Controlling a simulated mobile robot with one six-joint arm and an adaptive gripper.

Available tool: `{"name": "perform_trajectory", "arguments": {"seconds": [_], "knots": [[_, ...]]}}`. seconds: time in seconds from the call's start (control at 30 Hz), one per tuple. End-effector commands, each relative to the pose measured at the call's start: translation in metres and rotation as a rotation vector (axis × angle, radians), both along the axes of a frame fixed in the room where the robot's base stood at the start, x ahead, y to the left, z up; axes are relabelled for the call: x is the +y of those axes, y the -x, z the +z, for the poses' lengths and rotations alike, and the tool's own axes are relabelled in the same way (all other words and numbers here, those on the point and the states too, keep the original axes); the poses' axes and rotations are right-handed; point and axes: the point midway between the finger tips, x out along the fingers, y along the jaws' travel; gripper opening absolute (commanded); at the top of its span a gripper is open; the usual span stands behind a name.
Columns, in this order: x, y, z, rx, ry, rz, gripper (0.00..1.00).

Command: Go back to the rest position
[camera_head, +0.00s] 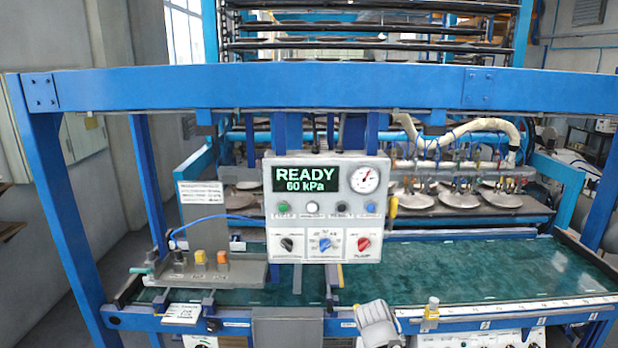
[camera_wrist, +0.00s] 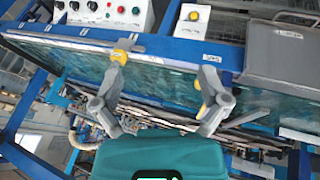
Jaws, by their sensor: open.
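My gripper (camera_wrist: 162,72) shows in the wrist view with its two grey fingers spread wide apart. Nothing is held between them. Its fingers lie across the view of the green bed (camera_wrist: 70,62) and the blue front rail (camera_wrist: 150,44) of the machine; the exact distance to these is hard to tell. In the head view, the control box (camera_head: 327,250) stands in the middle and its display (camera_head: 305,179) reads READY and 60 kPa.
A blue crossbeam (camera_head: 330,88) and uprights frame the machine. Round plates (camera_head: 458,198) sit on the rack behind the green bed (camera_head: 470,270). A grey block with knobs (camera_head: 212,270) stands on the left. The wrist view shows a grey box (camera_wrist: 288,55) and a knob panel (camera_wrist: 100,12).

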Motion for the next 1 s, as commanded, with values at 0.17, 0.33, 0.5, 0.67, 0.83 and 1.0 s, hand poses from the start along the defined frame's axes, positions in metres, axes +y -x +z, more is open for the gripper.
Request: {"name": "perform_trajectory", "arguments": {"seconds": [0.17,0.33,0.5,0.67,0.83,1.0], "knots": [[0.014,0.04,-0.018,0.198,-0.173,0.003,0.94],[0.028,0.064,-0.023,0.321,-0.294,0.031,0.94],[0.034,0.073,-0.023,0.367,-0.343,0.046,0.94],[0.035,0.074,-0.023,0.37,-0.347,0.048,0.94],[0.035,0.074,-0.023,0.369,-0.346,0.047,0.94],[0.035,0.074,-0.023,0.368,-0.345,0.047,0.94]]}}
